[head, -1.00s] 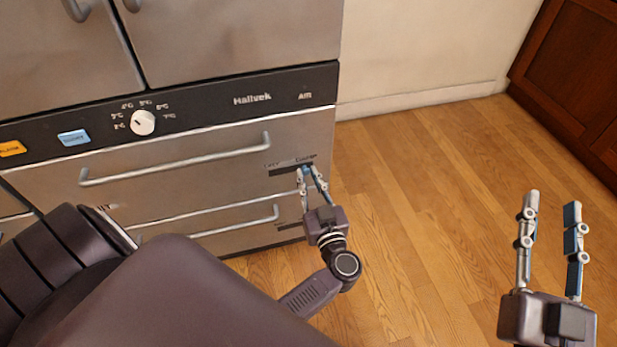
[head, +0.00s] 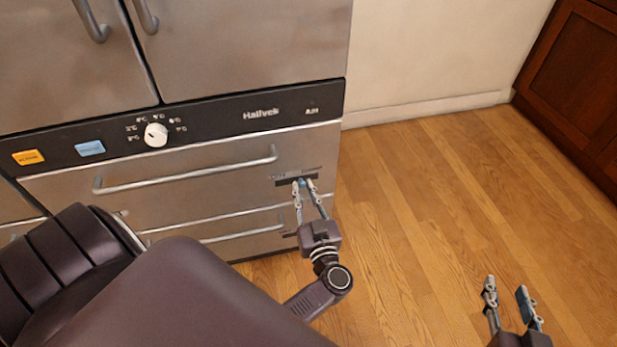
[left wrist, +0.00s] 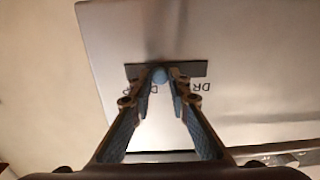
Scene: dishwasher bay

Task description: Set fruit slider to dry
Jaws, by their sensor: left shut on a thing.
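The fruit slider is a small blue-grey knob (left wrist: 160,75) on a dark horizontal track (left wrist: 193,69) on the steel drawer front. In the left wrist view the knob is near the middle of the track, with upside-down lettering on both sides. The word on the right appears to be DRY; the one on the left is partly hidden by a finger. My left gripper (head: 305,183) is shut on the knob, and its fingertips reach the track. My right gripper (head: 506,290) is open and empty over the floor at the lower right.
The appliance has a black control strip with a white dial (head: 156,134), an orange button (head: 28,157) and a blue button (head: 90,148). A long drawer handle (head: 190,172) is left of the track. Wooden floor (head: 420,190) is clear to the right, before a brown cabinet (head: 575,85).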

